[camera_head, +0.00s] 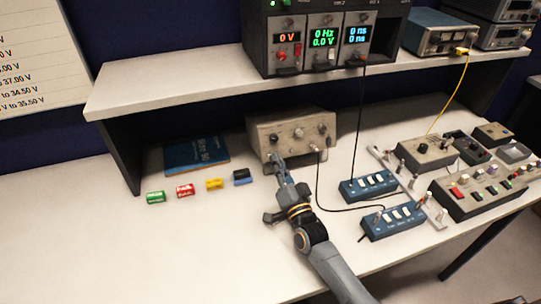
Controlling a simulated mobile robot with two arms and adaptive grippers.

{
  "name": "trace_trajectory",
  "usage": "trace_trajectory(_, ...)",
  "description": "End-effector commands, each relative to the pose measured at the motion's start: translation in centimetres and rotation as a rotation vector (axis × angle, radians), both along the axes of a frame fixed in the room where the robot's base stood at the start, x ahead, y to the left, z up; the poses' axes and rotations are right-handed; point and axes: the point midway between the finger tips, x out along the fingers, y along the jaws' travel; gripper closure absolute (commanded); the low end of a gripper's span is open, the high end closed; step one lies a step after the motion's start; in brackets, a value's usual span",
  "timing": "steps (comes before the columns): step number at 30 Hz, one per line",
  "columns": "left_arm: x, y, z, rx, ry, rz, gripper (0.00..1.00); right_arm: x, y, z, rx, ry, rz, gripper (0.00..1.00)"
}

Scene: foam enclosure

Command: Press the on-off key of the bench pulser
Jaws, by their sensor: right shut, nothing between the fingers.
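A beige box with dark knobs (291,128), which looks like the bench pulser, stands on the bench under the shelf. Its front faces me, and its markings are too small to read. My right gripper (277,160) is shut and empty. Its fingertips are at the lower left part of the box's front and hide that patch, so I cannot make out the on-off key or tell whether they touch it. A black cable runs from the right side of the front. My left gripper is not in view.
Two blue switch boxes (368,187) with cables lie right of my arm. Small coloured blocks (185,190) and a blue book (196,154) lie to the left. A grey control box (484,192) is at the right. The shelf (180,86) overhangs the back. The front left bench is clear.

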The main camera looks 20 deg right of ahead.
Motion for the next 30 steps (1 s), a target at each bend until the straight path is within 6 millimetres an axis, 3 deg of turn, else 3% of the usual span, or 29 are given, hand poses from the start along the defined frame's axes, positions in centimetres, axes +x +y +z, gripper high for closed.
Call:
trace_trajectory(11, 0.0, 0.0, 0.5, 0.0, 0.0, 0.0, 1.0, -0.5, 0.0, 0.3, 0.0, 0.001, 0.001, 1.0)
trace_trajectory(30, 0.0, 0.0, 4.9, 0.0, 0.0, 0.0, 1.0, -5.7, -0.2, 2.5, 0.0, 0.0, 0.0, 1.0)
